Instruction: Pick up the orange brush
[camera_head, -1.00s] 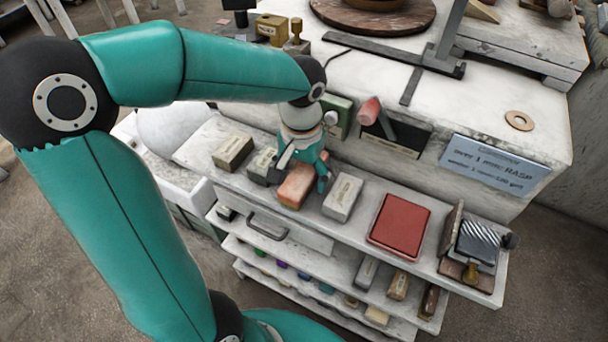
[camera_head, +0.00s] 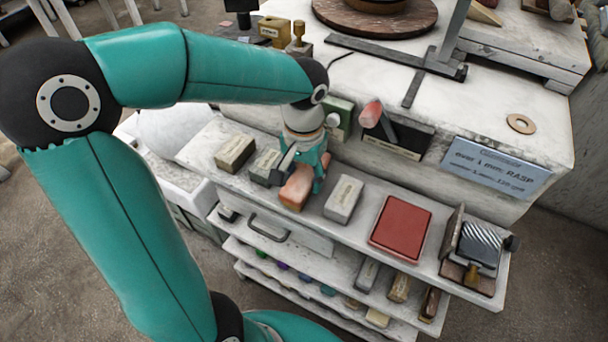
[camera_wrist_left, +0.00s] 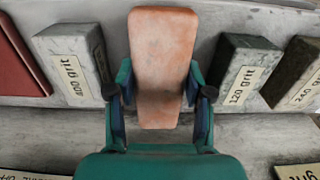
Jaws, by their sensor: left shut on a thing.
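The orange brush (camera_head: 294,194) is a worn, rounded orange block on the upper shelf of the white cabinet, between two grey grit blocks. In the left wrist view the brush (camera_wrist_left: 163,55) points straight away from my gripper, with its face towards the camera. My left gripper (camera_head: 303,174) comes down over it from behind, shut on it. In the wrist view the teal and dark fingers (camera_wrist_left: 160,94) press its two long sides. I cannot tell whether the brush is clear of the shelf. Its underside is hidden. My right gripper is not in view.
A grit block (camera_head: 344,199) stands close to the right, and another (camera_head: 264,166) close to the left. A red pad (camera_head: 400,227) lies farther right. A red-headed tool (camera_head: 372,114) leans out of the cabinet behind. The sign (camera_head: 494,166) is at the right.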

